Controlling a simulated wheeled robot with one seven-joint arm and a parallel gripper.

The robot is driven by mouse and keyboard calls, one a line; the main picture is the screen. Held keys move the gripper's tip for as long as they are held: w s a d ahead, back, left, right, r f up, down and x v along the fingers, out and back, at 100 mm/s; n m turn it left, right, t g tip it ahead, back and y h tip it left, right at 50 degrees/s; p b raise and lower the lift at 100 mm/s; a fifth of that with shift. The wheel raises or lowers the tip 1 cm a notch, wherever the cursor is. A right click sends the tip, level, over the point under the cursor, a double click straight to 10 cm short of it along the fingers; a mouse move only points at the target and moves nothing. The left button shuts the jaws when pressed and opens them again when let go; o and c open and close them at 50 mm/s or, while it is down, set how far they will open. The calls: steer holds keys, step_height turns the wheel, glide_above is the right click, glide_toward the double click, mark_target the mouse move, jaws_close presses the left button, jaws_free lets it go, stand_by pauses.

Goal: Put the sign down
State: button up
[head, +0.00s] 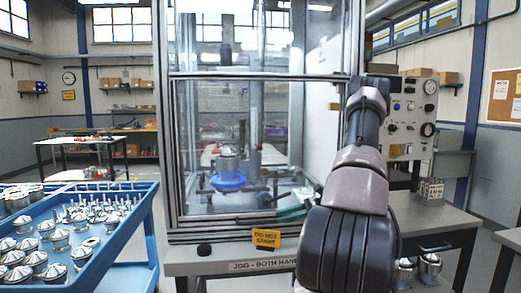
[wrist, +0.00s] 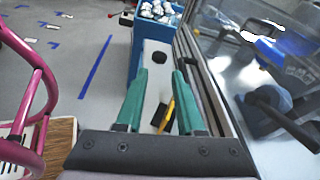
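The yellow sign (head: 266,238), reading "DO NOT START", is at the front ledge of the glass-walled machine, upright in the head view. In the wrist view the sign (wrist: 171,111) shows as a narrow yellow strip between and beyond my fingers. My gripper (head: 290,213) has green fingers and is up and to the right of the sign in the head view. In the wrist view my gripper (wrist: 168,66) is open, with a clear gap between its fingers. I cannot tell whether anything supports the sign from below.
The machine ledge (head: 220,268) carries a black button (head: 204,249). The glass enclosure (head: 205,130) rises right behind it. A blue cart (head: 145,205) with several metal parts is at left. A grey bench (head: 440,222) is at right. A pink frame (wrist: 45,90) is in the wrist view.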

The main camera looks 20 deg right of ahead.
steer(key=s+a+r+n+g+h, duration=0.25)
steer(key=a+r+n+g, duration=0.2)
steer(key=a+r, duration=0.4)
steer(key=s+a+r+n+t+h, duration=0.3)
steer(key=s+a+r+n+h, duration=0.1)
steer(key=s+r, duration=0.5)
steer(key=s+a+r+n+t+h, duration=0.3)
steer(key=s+a+r+n+h, duration=0.2)
steer(key=r, duration=0.8)
steer(key=s+a+n, duration=0.1)
steer(key=s+n, duration=0.1)
steer(key=s, duration=0.1)
steer(key=shift+s+a+n, duration=0.3)
steer(key=shift+s+n, duration=0.05)
steer(key=shift+h, duration=0.25)
